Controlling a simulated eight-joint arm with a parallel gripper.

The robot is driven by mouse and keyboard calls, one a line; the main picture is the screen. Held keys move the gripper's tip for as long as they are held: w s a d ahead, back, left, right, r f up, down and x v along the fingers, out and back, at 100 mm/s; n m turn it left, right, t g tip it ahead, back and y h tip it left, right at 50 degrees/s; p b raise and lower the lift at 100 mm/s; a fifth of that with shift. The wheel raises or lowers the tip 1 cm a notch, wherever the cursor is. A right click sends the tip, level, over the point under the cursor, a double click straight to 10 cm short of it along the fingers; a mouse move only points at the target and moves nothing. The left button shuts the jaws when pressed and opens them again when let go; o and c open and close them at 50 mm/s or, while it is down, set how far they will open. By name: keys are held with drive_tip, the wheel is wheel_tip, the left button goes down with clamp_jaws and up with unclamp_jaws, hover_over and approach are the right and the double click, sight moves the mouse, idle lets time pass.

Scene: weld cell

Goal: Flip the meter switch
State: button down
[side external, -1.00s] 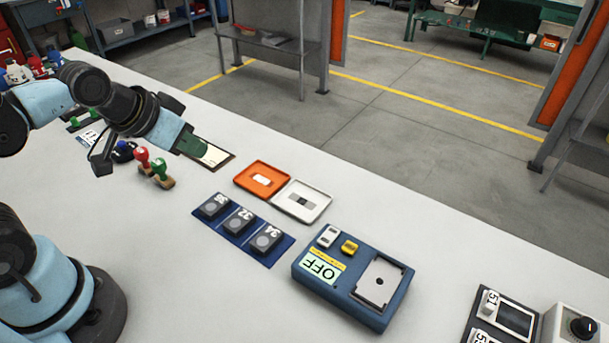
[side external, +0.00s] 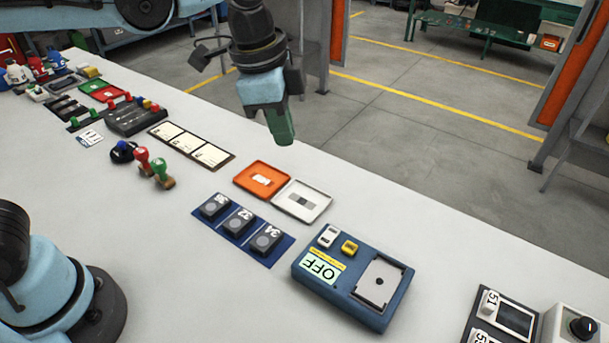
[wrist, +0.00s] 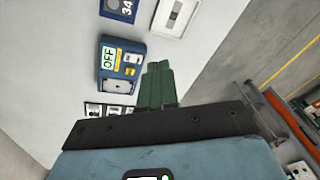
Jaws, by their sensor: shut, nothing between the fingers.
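The blue meter (side external: 345,313) lies on the white bench in the side view, its display (side external: 322,268) reading OFF. A white rocker switch (side external: 328,236) and a yellow piece (side external: 349,248) sit at its upper left, and a grey plate (side external: 378,283) fills its right part. The meter (wrist: 106,62) also shows in the wrist view, left of my fingers. My gripper (side external: 285,139) has green fingers, shut and empty, pointing down. It hangs in the air above the bench's far edge, behind the open orange and white case, apart from the meter. The fingers also show in the wrist view (wrist: 157,72).
An orange and white case (side external: 262,192) and several numbered blocks on a blue mat (side external: 223,233) lie left of the meter. Red and green stamps (side external: 143,160) stand farther left. A device with a black knob (side external: 583,326) is at lower right.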

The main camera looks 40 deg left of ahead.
sight(331, 231)
drive_tip(key=d+m+g, duration=0.2)
drive_tip(key=d+m, duration=0.4)
drive_tip(key=d, duration=0.3)
drive_tip(key=shift+w+d+f+y, duration=0.15)
drive_tip(key=shift+w+f+y, duration=0.1)
drive_tip(key=shift+y, duration=0.15)
wheel_tip(331, 231, down, 14)
idle(0.5)
drive_tip(key=shift+w+f, duration=0.1)
drive_tip(key=shift+f, duration=0.05)
drive_tip(key=shift+s+r, duration=0.25)
drive_tip(key=shift+s, duration=0.55)
wheel_tip(331, 231, up, 14)
idle(0.8)
